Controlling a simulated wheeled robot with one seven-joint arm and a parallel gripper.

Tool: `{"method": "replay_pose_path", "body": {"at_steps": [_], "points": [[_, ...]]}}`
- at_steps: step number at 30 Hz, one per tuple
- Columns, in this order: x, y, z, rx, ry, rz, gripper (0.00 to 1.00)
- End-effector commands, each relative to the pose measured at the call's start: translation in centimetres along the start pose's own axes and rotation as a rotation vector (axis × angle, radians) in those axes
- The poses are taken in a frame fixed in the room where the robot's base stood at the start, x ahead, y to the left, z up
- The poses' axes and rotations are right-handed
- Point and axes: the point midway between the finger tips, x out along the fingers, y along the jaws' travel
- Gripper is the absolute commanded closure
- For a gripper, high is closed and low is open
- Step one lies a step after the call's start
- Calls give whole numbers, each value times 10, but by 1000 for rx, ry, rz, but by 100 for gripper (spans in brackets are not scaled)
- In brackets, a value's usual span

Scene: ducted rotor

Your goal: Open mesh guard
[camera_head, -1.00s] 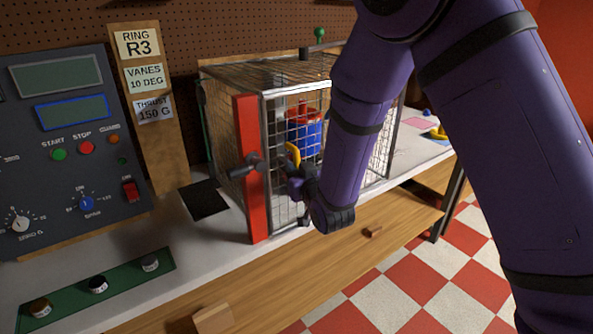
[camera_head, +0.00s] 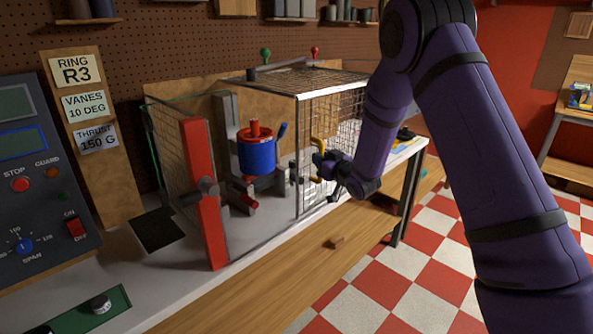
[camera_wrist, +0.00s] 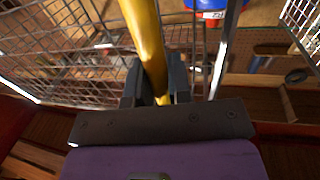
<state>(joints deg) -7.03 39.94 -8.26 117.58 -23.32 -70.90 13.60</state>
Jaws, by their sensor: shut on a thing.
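The mesh guard (camera_head: 335,110) is a wire cage on the bench, and its front mesh panel stands slid to the right in the head view. The left part of the front is open. A yellow handle (camera_head: 318,160) is on the mesh panel; it also shows in the wrist view (camera_wrist: 147,42). My gripper (camera_head: 328,165) is shut on the yellow handle, with dark fingers on both sides of it in the wrist view (camera_wrist: 153,88). Inside stands a blue and red rotor unit (camera_head: 257,155), exposed through the opening.
A red upright post (camera_head: 204,195) with a dark knob stands at the cage's left front. A control panel (camera_head: 35,190) and a label board (camera_head: 85,120) are further left. The checkered floor in front is clear.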

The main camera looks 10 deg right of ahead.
Motion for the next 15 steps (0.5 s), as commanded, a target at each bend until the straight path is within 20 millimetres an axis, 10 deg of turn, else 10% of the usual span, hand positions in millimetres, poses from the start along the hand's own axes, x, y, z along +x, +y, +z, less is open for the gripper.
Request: {"method": "replay_pose_path", "body": {"at_steps": [15], "points": [[32,166,1,-2,2,5,100]]}}
